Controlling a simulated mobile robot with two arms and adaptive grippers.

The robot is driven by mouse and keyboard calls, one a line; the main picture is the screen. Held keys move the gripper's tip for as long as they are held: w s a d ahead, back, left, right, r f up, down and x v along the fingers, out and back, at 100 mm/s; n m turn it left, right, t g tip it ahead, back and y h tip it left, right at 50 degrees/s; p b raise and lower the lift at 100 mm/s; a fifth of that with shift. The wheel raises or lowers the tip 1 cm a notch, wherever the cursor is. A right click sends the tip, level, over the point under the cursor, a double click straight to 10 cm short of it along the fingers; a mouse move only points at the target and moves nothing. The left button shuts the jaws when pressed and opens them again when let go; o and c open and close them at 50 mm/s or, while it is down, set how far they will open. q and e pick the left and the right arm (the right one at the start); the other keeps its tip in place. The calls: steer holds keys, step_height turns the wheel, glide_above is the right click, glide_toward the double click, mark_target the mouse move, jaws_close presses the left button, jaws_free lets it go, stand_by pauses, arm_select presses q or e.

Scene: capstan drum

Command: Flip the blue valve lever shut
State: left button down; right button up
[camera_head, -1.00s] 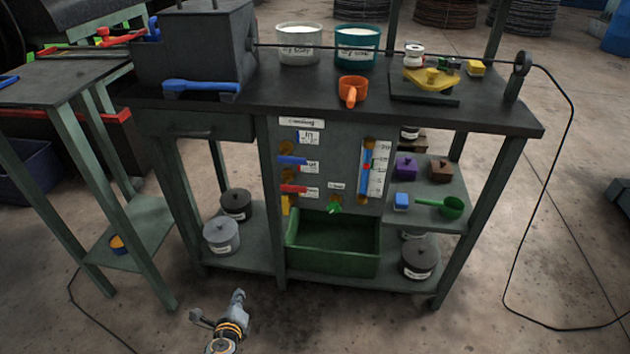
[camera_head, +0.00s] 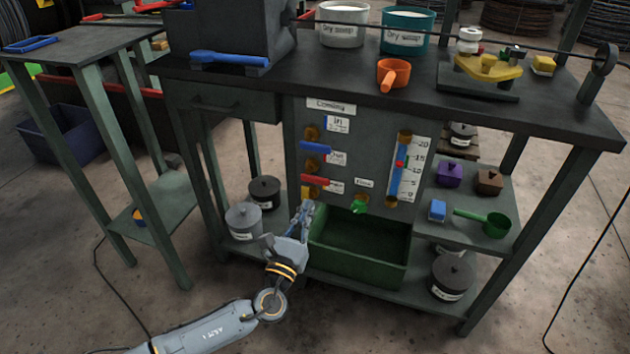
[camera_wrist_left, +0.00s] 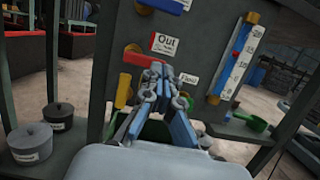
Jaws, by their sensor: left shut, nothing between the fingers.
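The blue valve lever (camera_head: 315,146) lies level, pointing right from its brass fitting on the grey panel. In the left wrist view the blue lever (camera_wrist_left: 168,5) shows at the top edge, partly cut off. The red lever (camera_head: 314,180) is below it and also lies level; it shows in the left wrist view (camera_wrist_left: 136,57). My left gripper (camera_head: 307,206) is shut and empty, in front of the panel, below the red lever and apart from the blue one. Its closed fingertips (camera_wrist_left: 161,69) show in the left wrist view. My right gripper is not in view.
A yellow lever (camera_wrist_left: 123,91) is close to the left fingers. A green tap (camera_head: 359,204) and a gauge with a blue column (camera_head: 396,182) are to the right. A green bin (camera_head: 360,263) is below. The bench top (camera_head: 440,108) overhangs the panel.

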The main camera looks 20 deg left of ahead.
mark_target(317, 144)
arm_select(q)
steer(key=w+r+p, duration=0.1)
steer(key=w+r, duration=0.5)
steer(key=w, duration=0.3)
steer(key=shift+w+d+r+p, duration=0.15)
steer(key=shift+p, duration=0.2)
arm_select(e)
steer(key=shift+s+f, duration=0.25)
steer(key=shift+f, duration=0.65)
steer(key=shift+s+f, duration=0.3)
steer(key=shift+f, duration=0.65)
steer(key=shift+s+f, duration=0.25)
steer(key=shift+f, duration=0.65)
